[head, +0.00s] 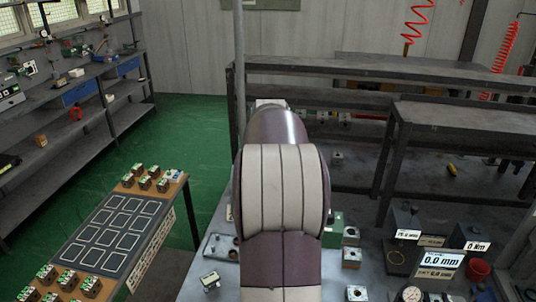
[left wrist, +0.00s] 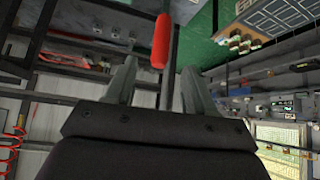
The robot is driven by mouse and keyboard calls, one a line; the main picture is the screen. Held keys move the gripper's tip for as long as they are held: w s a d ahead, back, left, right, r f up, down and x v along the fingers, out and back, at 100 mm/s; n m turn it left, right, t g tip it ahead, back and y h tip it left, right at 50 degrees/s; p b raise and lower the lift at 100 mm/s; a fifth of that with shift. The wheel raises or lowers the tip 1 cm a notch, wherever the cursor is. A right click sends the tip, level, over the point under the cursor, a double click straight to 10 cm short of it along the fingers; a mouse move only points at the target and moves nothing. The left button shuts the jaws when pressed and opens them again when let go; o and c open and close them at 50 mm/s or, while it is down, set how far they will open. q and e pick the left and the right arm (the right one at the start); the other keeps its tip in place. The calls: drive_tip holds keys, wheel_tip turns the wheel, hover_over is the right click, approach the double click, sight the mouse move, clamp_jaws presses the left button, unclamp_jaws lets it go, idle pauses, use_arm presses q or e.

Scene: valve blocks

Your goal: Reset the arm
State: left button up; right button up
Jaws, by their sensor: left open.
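My left gripper (left wrist: 159,64) shows in the left wrist view with its two grey fingers apart. No object is clearly held between them. A red rounded bar (left wrist: 161,40) shows above and between the fingertips; I cannot tell how far off it is. In the head view a thick purple and white link of my own arm fills the middle and hides part of the bench. Neither gripper shows in the head view. Small valve blocks (head: 153,177) stand at the far end of a wooden board (head: 166,207), and several more (head: 70,280) stand at its near end.
A dark panel of outlined squares (head: 118,227) lies between the block groups. A grey workbench (head: 195,285) with loose blocks, a gauge (head: 411,294), a red cup (head: 478,270) and display signs (head: 440,262) is at right. Shelves (head: 65,120) line the left wall. Green floor lies between.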

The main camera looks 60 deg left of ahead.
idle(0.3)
use_arm(q)
drive_tip(key=w+d+f+m+h+b, duration=0.1)
drive_tip(key=w+d+f+m+h, duration=0.1)
drive_tip(key=d+f, duration=0.75)
drive_tip(key=w+d+f+m+h+b, duration=0.1)
drive_tip(key=w+d+f+m+h, duration=0.15)
drive_tip(key=d+f, duration=0.75)
drive_tip(key=s+d+f+m+g+h+b, duration=0.1)
drive_tip(key=d+m, duration=0.3)
drive_tip(key=d, duration=0.8)
drive_tip(key=s+d+f+m+g+h+b, duration=0.1)
drive_tip(key=d+m, duration=0.3)
drive_tip(key=d, duration=0.8)
drive_tip(key=shift+s+d+f+h, duration=0.25)
drive_tip(key=shift+s+f+h, duration=0.1)
drive_tip(key=shift+s+f, duration=0.45)
